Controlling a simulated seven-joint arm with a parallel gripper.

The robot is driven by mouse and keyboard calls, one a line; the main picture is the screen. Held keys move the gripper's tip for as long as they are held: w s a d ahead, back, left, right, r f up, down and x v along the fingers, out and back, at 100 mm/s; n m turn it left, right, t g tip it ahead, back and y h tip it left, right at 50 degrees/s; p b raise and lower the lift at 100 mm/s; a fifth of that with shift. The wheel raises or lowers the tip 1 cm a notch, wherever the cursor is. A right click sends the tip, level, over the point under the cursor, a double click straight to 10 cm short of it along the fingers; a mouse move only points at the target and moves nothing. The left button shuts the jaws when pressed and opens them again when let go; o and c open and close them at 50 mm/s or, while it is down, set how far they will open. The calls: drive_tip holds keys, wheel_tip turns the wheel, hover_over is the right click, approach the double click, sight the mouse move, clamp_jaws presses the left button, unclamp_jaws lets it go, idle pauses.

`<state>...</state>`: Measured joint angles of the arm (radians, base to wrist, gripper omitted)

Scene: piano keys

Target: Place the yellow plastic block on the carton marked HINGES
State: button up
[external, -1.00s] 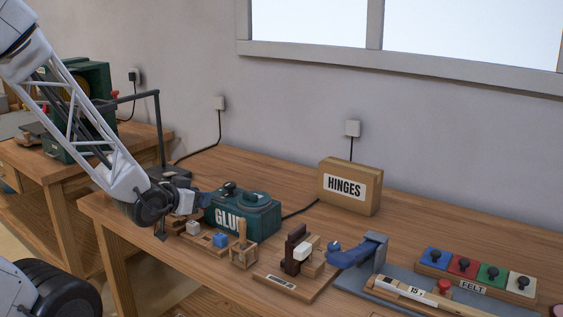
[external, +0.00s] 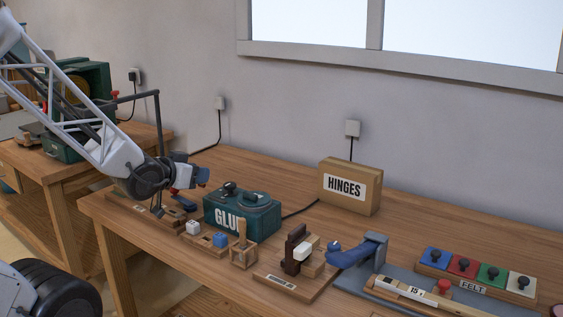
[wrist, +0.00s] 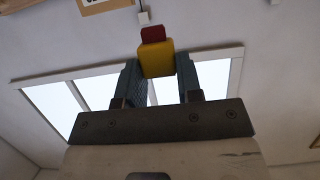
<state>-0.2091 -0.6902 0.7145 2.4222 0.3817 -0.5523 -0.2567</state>
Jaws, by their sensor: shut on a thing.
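My gripper (external: 203,175) is raised above the left part of the workbench, to the left of and above the green GLUE box. In the wrist view my gripper (wrist: 160,75) is shut on the yellow block (wrist: 156,59), held at its fingertips. A smaller dark red piece (wrist: 152,34) shows just beyond the block; I cannot tell if it is joined to it. The yellow block cannot be made out in the external view. The carton marked HINGES (external: 349,187) stands upright near the wall, well to the right of my gripper.
The green GLUE box (external: 242,212) lies between my gripper and the carton. Small blocks, wooden fixtures and a blue clamp-like tool (external: 349,253) line the bench front. A FELT rack (external: 474,287) stands at right. Bench around the carton is clear.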

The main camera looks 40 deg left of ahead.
drive_tip(key=shift+w+d+r, duration=0.15)
drive_tip(key=shift+w+r, duration=0.25)
drive_tip(key=shift+r, duration=0.8)
drive_tip(key=shift+w+d+r, duration=0.15)
drive_tip(key=shift+w+r, duration=0.2)
drive_tip(key=shift+r, duration=0.8)
drive_tip(key=shift+w+d+r, duration=0.15)
drive_tip(key=shift+w+r, duration=0.25)
drive_tip(key=shift+r, duration=0.8)
drive_tip(key=w+d+m+g+h, duration=0.1)
drive_tip(key=w+d+m+h, duration=0.15)
drive_tip(key=w+d, duration=0.75)
drive_tip(key=w+d+m+h, duration=0.25)
drive_tip(key=w+d, duration=0.35)
drive_tip(key=w, duration=0.7)
drive_tip(key=f, duration=0.5)
drive_tip(key=shift+w+d+f, duration=0.15)
drive_tip(key=shift+w+f, duration=0.1)
drive_tip(key=shift+f, duration=0.05)
drive_tip(key=shift+w, duration=0.1)
drive_tip(key=w, duration=0.5)
drive_tip(key=w+d+f, duration=0.1)
drive_tip(key=w, duration=0.4)
drive_tip(key=w+d, duration=0.1)
drive_tip(key=w, duration=0.3)
drive_tip(key=shift+w+d+f, duration=0.15)
drive_tip(key=shift+w+d, duration=0.05)
drive_tip(key=shift+w, duration=0.2)
